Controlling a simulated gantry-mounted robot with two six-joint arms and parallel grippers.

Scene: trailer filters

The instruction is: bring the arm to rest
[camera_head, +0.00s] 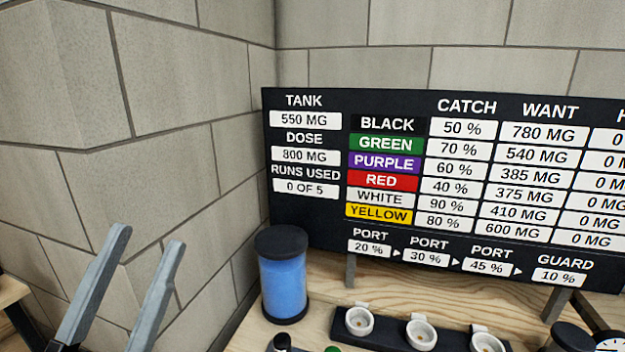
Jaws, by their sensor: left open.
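My left gripper (133,262) shows at the lower left. Its two grey fingers stand apart and tilted, with nothing between them. It is in front of the block wall, left of the blue cylinder and apart from it. The rest of my left arm is mostly below the frame. My right gripper is not in this view.
A black board (305,222) with tank, catch and want figures stands on a wooden bench (318,288). A blue cylinder (283,283) with dark caps stands at its left. A black rack (388,339) holds white cups. A gauge (610,344) shows at lower right.

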